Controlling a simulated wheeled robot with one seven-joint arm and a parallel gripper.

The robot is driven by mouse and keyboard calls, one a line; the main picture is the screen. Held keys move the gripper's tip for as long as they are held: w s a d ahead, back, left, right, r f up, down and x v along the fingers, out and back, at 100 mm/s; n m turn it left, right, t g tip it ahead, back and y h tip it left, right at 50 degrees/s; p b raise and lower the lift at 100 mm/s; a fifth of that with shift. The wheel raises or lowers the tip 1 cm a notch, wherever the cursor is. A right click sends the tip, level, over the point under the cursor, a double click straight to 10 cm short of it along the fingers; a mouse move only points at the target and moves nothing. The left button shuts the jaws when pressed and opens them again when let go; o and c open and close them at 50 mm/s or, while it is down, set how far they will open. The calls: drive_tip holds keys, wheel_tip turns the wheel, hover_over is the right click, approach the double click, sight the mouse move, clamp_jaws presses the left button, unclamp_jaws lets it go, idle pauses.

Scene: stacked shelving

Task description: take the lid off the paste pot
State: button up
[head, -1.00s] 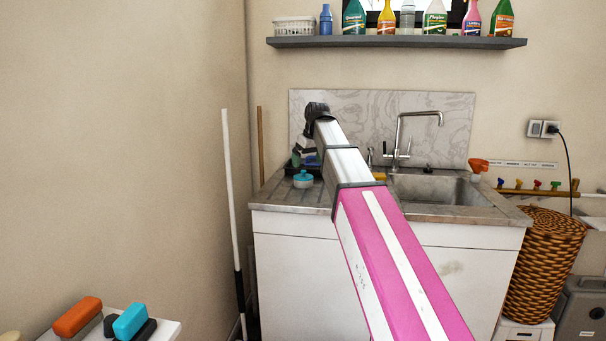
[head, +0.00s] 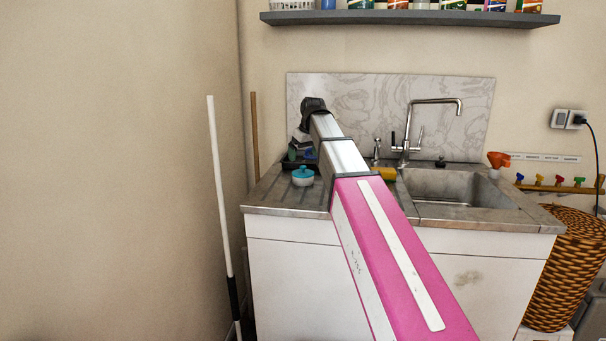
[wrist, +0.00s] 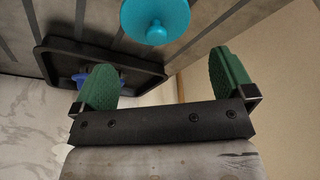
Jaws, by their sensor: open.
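The paste pot (head: 302,181) is a small white pot on the left part of the sink counter. Its teal lid (head: 303,171) with a knob is on it. In the wrist view the lid (wrist: 155,16) shows at the top edge, partly cut off, beyond the fingertips and between their lines. My gripper (wrist: 163,70) has two green fingers spread apart with nothing between them. In the head view it is small and partly hidden by the arm, above and behind the pot. It is apart from the lid.
A black tray (wrist: 140,68) with a blue item (wrist: 82,78) lies behind the pot, close to my left finger. A yellow sponge (head: 384,174), tap (head: 407,130) and sink basin (head: 455,187) are to the right. A marble-look splashback (head: 350,95) stands behind.

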sight(303, 166)
drive_tip(key=shift+d+x, duration=0.15)
drive_tip(key=shift+x, duration=1.4)
drive_tip(key=shift+d+x, duration=0.15)
drive_tip(key=shift+x, duration=1.4)
drive_tip(key=shift+s+f, duration=0.1)
drive_tip(key=c, duration=0.7)
